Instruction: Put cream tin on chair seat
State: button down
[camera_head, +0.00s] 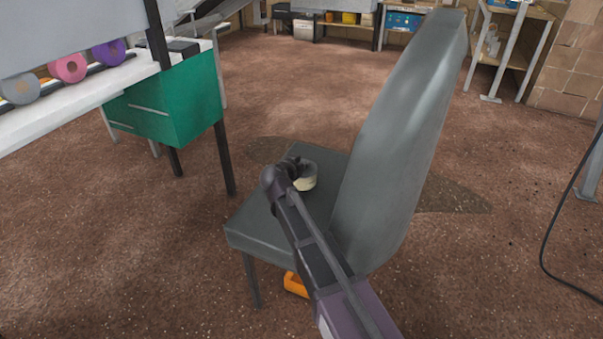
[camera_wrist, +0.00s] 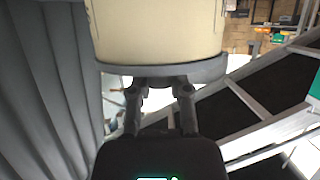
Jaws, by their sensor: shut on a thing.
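The cream tin (camera_head: 306,180) shows over the grey chair seat (camera_head: 262,232), left of the tall chair back. It has a pale cream side and a dark grey rim. My gripper (camera_head: 288,176) reaches in from the front and is shut on the tin. In the wrist view the tin (camera_wrist: 158,35) fills the top middle, and my gripper (camera_wrist: 160,88) meets it at its grey rim. My gripper and arm hide part of the tin and seat. I cannot tell whether the tin touches the seat.
The chair back (camera_head: 405,140) rises close to the right of my gripper. A white bench (camera_head: 60,108) with a green drawer unit (camera_head: 175,100) stands at the left. An orange object (camera_head: 295,284) lies under the chair. A black cable (camera_head: 545,245) hangs at right. Open floor surrounds the chair.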

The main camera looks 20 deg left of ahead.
jog(key=shift+f+b, duration=1.15)
jog(key=shift+f, duration=0.3)
jog(key=shift+f, duration=0.1)
jog(key=c, duration=0.6)
grip_release()
jog(key=shift+s+r+p, duration=0.35)
jog(key=shift+s+r, duration=0.05)
jog(key=shift+s, duration=0.1)
jog(key=p+v, duration=0.4)
jog(key=v, duration=0.7)
